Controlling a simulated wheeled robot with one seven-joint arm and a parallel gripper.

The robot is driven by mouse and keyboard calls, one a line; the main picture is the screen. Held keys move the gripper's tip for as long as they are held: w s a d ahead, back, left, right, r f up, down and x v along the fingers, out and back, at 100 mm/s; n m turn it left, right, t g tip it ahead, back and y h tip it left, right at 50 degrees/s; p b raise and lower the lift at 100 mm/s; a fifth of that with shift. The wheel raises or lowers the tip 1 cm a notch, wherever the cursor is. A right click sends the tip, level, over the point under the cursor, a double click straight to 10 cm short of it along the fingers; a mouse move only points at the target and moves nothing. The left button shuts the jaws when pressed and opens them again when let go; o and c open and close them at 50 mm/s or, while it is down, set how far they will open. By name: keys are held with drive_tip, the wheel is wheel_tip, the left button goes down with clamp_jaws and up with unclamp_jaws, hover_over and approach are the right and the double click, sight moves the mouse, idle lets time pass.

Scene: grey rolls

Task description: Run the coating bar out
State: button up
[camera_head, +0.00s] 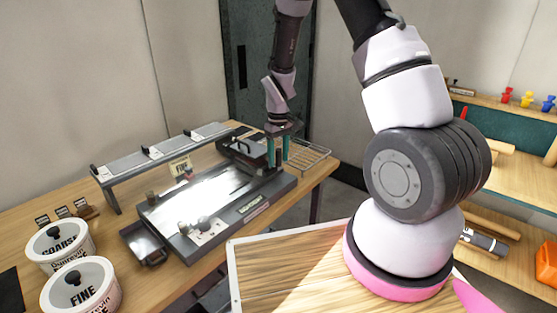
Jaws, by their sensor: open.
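The coating machine is a low dark bed with a bright flat plate (200,195) on the left table. A black bar carriage (240,151), which looks like the coating bar, sits across the far right end of the plate. My gripper (278,152) points down at the right end of this carriage. Its two teal fingers are open and stand close around or beside a dark part there; contact cannot be told at this size. A small label plate shows on the bed's front edge. Small knobs (204,222) stand at the near left end of the bed.
Tubs marked COARSE (62,262) and FINE (85,295) stand front left. A wire rack (308,154) lies right of my gripper.

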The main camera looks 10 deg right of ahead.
drive_tip(key=shift+f, duration=0.65)
clamp_jaws()
idle(1.0)
